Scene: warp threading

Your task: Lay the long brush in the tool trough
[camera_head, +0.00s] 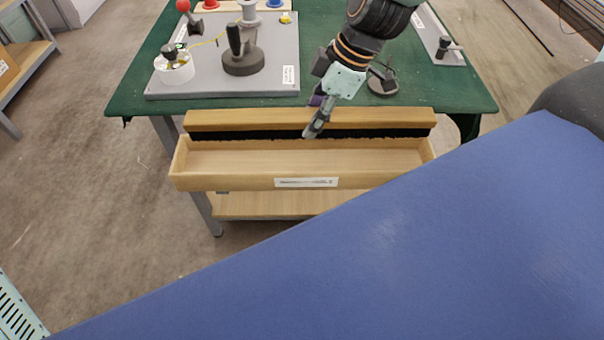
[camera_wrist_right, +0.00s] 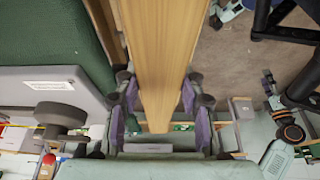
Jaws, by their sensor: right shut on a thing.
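The long brush (camera_head: 230,121), a wooden bar with black bristles pointing down, lies level across the back of the tool trough. In the right wrist view the bar (camera_wrist_right: 160,60) runs between the purple finger pads of this gripper (camera_wrist_right: 158,105). The tool trough (camera_head: 225,183) is a long open wooden box with a white label on its front. The brush hides its back wall, and I cannot tell whether the bristles touch the trough. An arm at the right of the wrist view may be my left; its jaw is unclear.
A green-topped table (camera_head: 135,85) stands behind the trough. It bears a grey board (camera_head: 210,85) with a dark-handled tool (camera_head: 243,60) and a white round pot (camera_head: 174,70). A dark round base (camera_head: 382,84) stands near my right gripper. The trough's front floor is clear.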

